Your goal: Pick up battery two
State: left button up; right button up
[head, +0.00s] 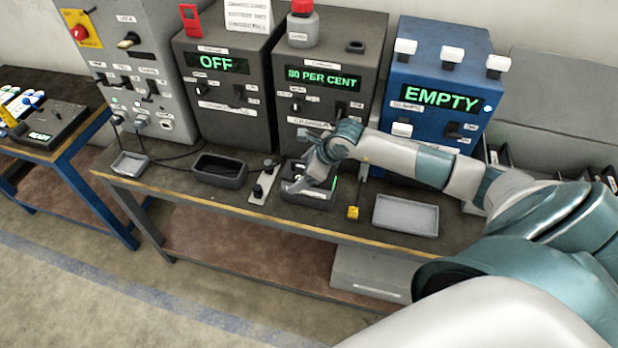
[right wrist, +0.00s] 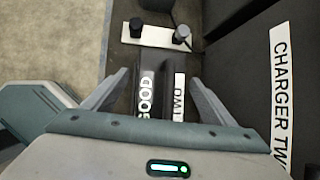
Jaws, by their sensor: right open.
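Battery two (right wrist: 161,78) is a dark block with white labels reading "GOOD" and "TWO", seen in the right wrist view. It lies between the two fingers of my right gripper (right wrist: 159,84), which is open, one finger on each side. In the head view my right gripper (head: 313,180) is over the dark cradle (head: 308,197) in front of the charger reading "80 PER CENT" (head: 322,80). There the gripper mostly hides the battery. I cannot tell whether the fingers touch it. The "CHARGER TWO" label (right wrist: 281,95) runs along the right in the wrist view. My left gripper is out of view.
An empty dark tray (head: 219,171) is further left. A yellow tag (head: 353,212) and a grey tray (head: 406,216) are to the right. A blue "EMPTY" unit (head: 440,60) stands behind my right arm.

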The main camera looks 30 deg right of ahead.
grip_shut()
jog(key=shift+w+r, duration=0.1)
jog(key=shift+r, duration=0.15)
jog(key=shift+w+r+p, duration=0.15)
jog(key=shift+r+p, duration=0.25)
jog(key=shift+r, duration=0.1)
notch_tip(320, 180, up, 7)
jog(key=p, duration=0.3)
jog(key=shift+d+r, duration=0.1)
jog(key=shift+r, duration=0.1)
jog(key=shift+r+p, duration=0.55)
jog(key=shift+r, duration=0.25)
